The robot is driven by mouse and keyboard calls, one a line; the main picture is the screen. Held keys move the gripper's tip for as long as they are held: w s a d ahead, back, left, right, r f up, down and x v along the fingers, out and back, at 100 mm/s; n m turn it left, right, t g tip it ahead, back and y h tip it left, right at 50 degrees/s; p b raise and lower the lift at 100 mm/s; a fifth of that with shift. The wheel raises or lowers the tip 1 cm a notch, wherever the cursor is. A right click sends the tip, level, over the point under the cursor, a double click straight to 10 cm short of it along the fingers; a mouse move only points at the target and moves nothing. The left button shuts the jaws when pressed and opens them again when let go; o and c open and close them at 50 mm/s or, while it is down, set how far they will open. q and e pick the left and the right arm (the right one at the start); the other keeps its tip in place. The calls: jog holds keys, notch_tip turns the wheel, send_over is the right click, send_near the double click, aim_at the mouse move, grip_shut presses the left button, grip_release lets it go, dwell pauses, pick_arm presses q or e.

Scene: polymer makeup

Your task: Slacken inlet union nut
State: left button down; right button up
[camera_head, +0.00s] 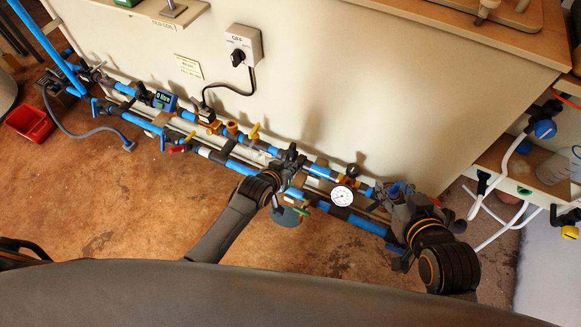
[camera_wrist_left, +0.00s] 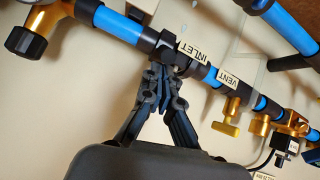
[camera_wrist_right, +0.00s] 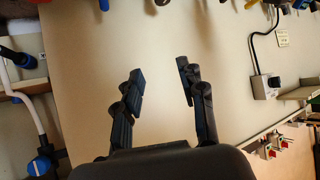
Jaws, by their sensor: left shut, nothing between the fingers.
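The black inlet union nut (camera_wrist_left: 151,41) sits on the blue pipe in the left wrist view, beside a tag reading INLET (camera_wrist_left: 192,53). My left gripper (camera_wrist_left: 170,76) is shut and empty, its fingertips right below the black fitting; I cannot tell whether they touch it. In the head view my left gripper (camera_head: 287,164) is at the middle of the pipe run, and its arm hides part of the fittings. My right gripper (camera_wrist_right: 159,72) is open and empty in the right wrist view, facing the cream panel. In the head view it is near the right end of the pipes (camera_head: 395,193).
A white pressure gauge (camera_head: 342,196) stands on the pipe run between my grippers. A VENT tag (camera_wrist_left: 232,79) and a yellow valve handle (camera_wrist_left: 227,117) are beyond the inlet fitting. A cream panel (camera_head: 390,100) rises behind the pipes. A red bin (camera_head: 30,122) is on the floor.

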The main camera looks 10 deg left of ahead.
pick_arm(q)
jog(key=shift+f, duration=0.1)
jog(key=shift+s+a+f+t+b, duration=0.15)
jog(key=shift+s+f+t+b, duration=0.25)
jog(key=shift+s+f+t, duration=0.15)
jog(key=shift+s+a+f+p, duration=0.1)
jog(key=shift+s+f+p, duration=0.2)
jog(key=shift+f, duration=0.25)
jog(key=shift+s+a+f+p, duration=0.1)
jog(key=shift+s+f+p, duration=0.15)
jog(key=shift+f, duration=0.3)
pick_arm(e)
jog(key=shift+s+d+f+g, duration=0.3)
jog(key=shift+s+f+g, duration=0.3)
jog(key=shift+s, duration=0.15)
jog(key=s+d+f+g+h+p, duration=0.25)
jog(key=s+g+p, duration=0.3)
jog(key=s, duration=0.55)
pick_arm(q)
jog(key=a+p+v, duration=0.1)
jog(key=v, duration=1)
jog(key=shift+s+f+p, duration=0.2)
jog(key=shift+s+p, duration=0.1)
pick_arm(e)
notch_tip(320, 180, down, 10)
jog(key=w+g, duration=0.1)
jog(key=shift+w+r+y, duration=0.25)
jog(key=shift+w+y, duration=0.1)
